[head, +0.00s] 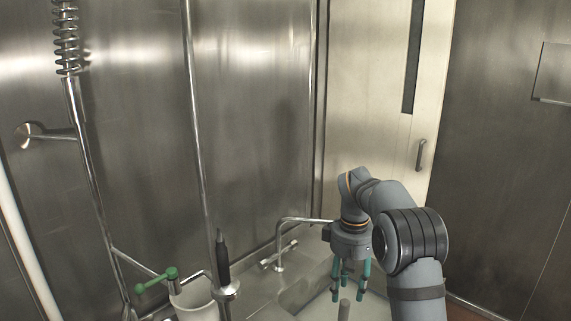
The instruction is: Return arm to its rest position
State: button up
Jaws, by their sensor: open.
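My gripper (350,293) hangs fingers-down in the lower right of the head view, over the sink basin area. Its teal fingers are apart, and I see nothing held between them. A grey upright cylinder shows just below the fingers; I cannot tell whether it touches them. My arm is bent, rising from the bottom right and folding down to the gripper.
A faucet (279,250) stands just left of my gripper, its spout reaching towards my wrist. A green-handled valve (158,284), a white container (192,300) and a vertical pipe (200,130) are further left. A door (375,100) and steel walls stand behind.

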aim_at(345, 301)
notch_tip(345, 301, down, 8)
jog(key=shift+r+p, duration=0.4)
jog(key=shift+p, duration=0.15)
jog(key=shift+r, duration=0.15)
